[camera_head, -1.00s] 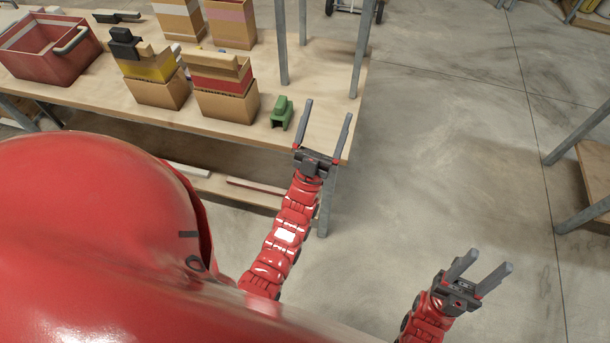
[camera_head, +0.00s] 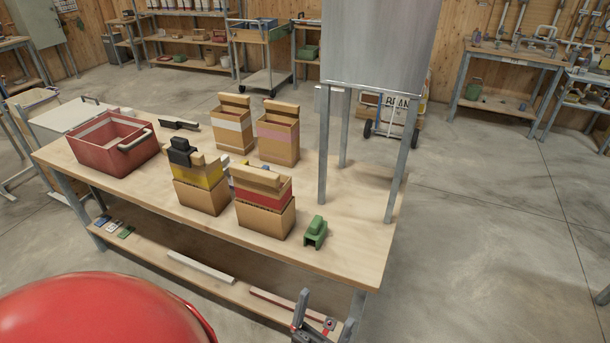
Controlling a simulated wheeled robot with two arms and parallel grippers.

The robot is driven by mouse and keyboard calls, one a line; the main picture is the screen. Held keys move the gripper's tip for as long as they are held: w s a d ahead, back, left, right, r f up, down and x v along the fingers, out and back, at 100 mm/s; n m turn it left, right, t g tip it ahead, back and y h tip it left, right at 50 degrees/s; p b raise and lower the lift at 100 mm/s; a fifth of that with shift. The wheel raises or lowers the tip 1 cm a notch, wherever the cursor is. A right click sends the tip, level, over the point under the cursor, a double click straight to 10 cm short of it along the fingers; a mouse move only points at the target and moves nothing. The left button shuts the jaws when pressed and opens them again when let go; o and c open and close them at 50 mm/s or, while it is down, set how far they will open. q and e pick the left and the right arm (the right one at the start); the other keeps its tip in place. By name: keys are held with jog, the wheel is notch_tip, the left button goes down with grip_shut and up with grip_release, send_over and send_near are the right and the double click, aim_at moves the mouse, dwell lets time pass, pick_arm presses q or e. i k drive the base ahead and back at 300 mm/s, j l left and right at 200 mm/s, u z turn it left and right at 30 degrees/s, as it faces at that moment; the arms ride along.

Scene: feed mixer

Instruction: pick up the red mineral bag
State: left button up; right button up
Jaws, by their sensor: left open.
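The red-banded bag (camera_head: 264,207) is a brown paper bag standing upright on the wooden workbench (camera_head: 340,262), near its front edge. Its top is folded over, and I cannot read any label on it. My left gripper (camera_head: 325,309) is at the bottom edge of the head view, partly cut off by the frame. It is open and empty, in front of the bench and nearer to me than the bag, apart from it. My right gripper is out of view.
A yellow-banded bag (camera_head: 203,187) with a black object on top stands just left. White-banded (camera_head: 233,125) and pink-banded (camera_head: 278,138) bags stand behind. A green object (camera_head: 315,232) lies to the right, near metal legs (camera_head: 325,150). A red bin (camera_head: 112,146) is at left.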

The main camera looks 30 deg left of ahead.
aim_at(271, 192)
jog(key=u, duration=1.35)
